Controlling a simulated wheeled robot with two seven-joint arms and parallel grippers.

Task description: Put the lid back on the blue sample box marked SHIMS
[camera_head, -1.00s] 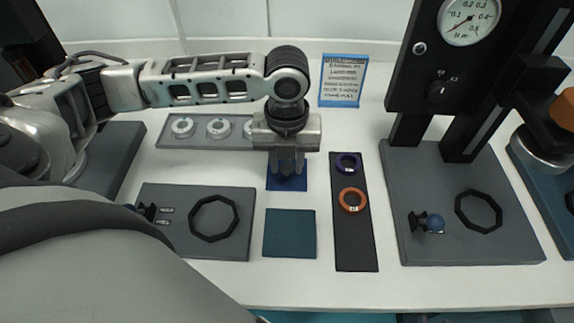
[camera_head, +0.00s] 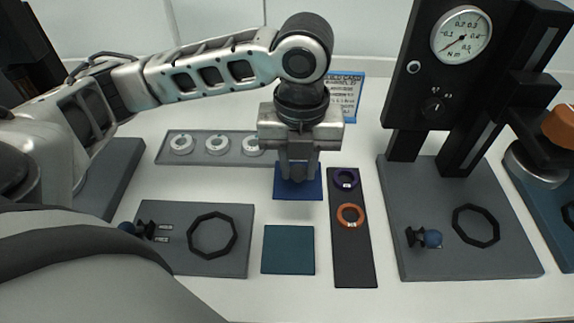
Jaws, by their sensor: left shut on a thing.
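My left gripper (camera_head: 298,178) points down and is shut on a flat, square blue piece (camera_head: 312,189), which looks like the lid. The fingers cover the middle of this piece. It hangs level above the white table, with a faint shadow below it. A flat dark teal square (camera_head: 288,249) lies on the table just in front of it. I cannot tell whether this is a mat or a box. I can read no SHIMS mark, and I cannot make out an open blue box. My right gripper is not in view.
A grey tray (camera_head: 199,157) with white rings is behind left. A grey plate (camera_head: 180,263) with a black ring is front left. A dark strip (camera_head: 352,258) with purple and orange rings lies right. A black gauge stand (camera_head: 415,165) rises farther right. A blue-framed sign (camera_head: 357,97) stands behind.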

